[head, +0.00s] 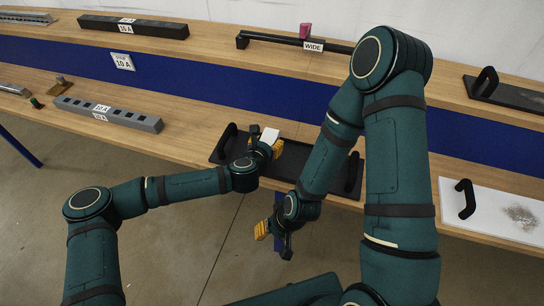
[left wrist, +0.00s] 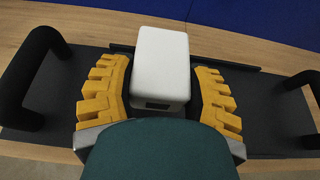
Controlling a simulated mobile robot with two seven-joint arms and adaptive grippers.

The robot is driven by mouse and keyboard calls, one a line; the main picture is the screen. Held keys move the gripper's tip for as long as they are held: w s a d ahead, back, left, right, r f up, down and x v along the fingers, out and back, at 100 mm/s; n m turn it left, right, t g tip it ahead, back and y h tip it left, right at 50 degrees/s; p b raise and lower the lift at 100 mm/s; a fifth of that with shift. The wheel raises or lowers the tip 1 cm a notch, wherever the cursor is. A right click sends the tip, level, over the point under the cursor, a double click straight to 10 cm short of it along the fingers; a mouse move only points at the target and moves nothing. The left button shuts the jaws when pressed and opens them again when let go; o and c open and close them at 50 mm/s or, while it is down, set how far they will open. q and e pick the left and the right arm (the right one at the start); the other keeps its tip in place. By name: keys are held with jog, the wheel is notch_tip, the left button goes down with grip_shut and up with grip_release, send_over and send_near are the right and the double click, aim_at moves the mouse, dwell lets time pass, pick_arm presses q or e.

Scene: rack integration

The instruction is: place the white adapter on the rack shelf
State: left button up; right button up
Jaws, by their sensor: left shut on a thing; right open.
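The white adapter (head: 269,135) is a small block with rounded edges. In the left wrist view the adapter (left wrist: 161,65) sits between the yellow finger pads of my left gripper (left wrist: 160,92), which is shut on it. In the head view my left gripper (head: 266,147) is over the black rack shelf (head: 222,150), a flat tray with a handle at each end. The shelf also shows in the left wrist view (left wrist: 80,75), behind and below the adapter. I cannot tell whether the adapter touches it. My right gripper (head: 273,238) is open and empty, lower, in front of the bench edge.
A grey slotted strip (head: 110,114) lies left on the lower wooden bench. A white panel (head: 490,212) with a black handle is at right. The upper ledge holds a black bar (head: 133,27) and a long handle marked WIDE (head: 313,46). My right arm crosses the shelf's right part.

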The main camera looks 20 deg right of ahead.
pick_arm(q)
jog(key=shift+f+b, duration=0.6)
jog(key=shift+f, duration=1.85)
jog(key=shift+f, duration=0.15)
jog(key=o, duration=1.3)
jog(key=shift+c, duration=0.2)
jog(key=shift+s+a+r, duration=0.1)
jog(key=shift+s+r, duration=0.05)
jog(key=shift+r, duration=0.1)
jog(key=p+v, duration=0.2)
jog(key=v, duration=0.9)
jog(key=shift+s+a, duration=0.2)
jog(key=shift+s, duration=0.05)
